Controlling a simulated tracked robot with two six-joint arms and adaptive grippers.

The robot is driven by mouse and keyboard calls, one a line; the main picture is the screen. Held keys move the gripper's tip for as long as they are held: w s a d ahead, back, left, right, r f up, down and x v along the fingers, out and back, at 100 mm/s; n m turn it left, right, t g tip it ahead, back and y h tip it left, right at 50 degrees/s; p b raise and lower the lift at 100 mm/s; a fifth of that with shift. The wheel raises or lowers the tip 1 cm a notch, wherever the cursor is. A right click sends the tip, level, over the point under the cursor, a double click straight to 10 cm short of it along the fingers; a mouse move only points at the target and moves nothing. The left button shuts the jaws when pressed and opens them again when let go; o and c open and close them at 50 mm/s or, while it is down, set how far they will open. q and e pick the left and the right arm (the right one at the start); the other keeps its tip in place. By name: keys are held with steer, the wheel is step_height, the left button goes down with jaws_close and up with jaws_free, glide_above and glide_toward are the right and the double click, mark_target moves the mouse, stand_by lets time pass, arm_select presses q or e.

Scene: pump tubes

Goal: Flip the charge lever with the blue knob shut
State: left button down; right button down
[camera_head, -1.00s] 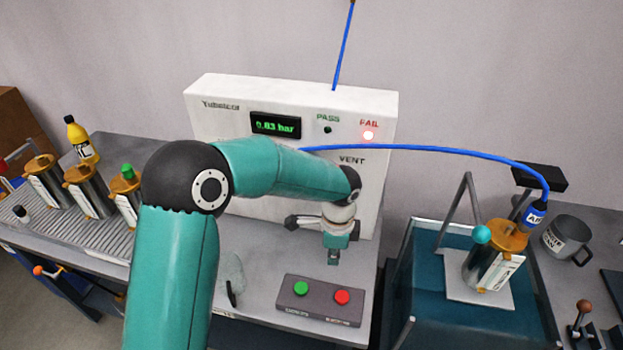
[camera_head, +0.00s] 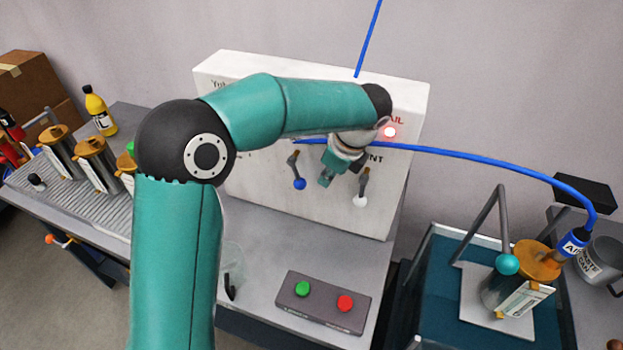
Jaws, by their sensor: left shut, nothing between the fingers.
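The charge lever with the blue knob (camera_head: 299,183) sits on the front of the white tester box (camera_head: 262,195). It hangs down, its knob low and slightly right of its pivot. To its right a second lever with a white knob (camera_head: 360,200) also hangs down. My left gripper (camera_head: 325,181) is shut and empty, in front of the box between the two levers, just right of the blue knob. I cannot tell whether it touches the knob. My left arm hides the display and part of the labels. My right gripper is not in view.
A button box (camera_head: 322,304) with green and red buttons lies on the bench in front. A blue hose (camera_head: 470,156) runs to a pump tube (camera_head: 515,280) in the teal tank at right. Several tubes and a yellow bottle (camera_head: 100,112) stand at left. The red FAIL lamp (camera_head: 389,131) is lit.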

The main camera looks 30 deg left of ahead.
mark_target(296, 175)
arm_select(q)
steer(key=shift+a+f+p, duration=0.25)
steer(key=shift+a+f, duration=0.65)
steer(key=shift+a, duration=0.2)
steer(key=shift+a+f+p, duration=0.2)
steer(key=shift+a+f, duration=0.7)
steer(key=shift+a, duration=0.15)
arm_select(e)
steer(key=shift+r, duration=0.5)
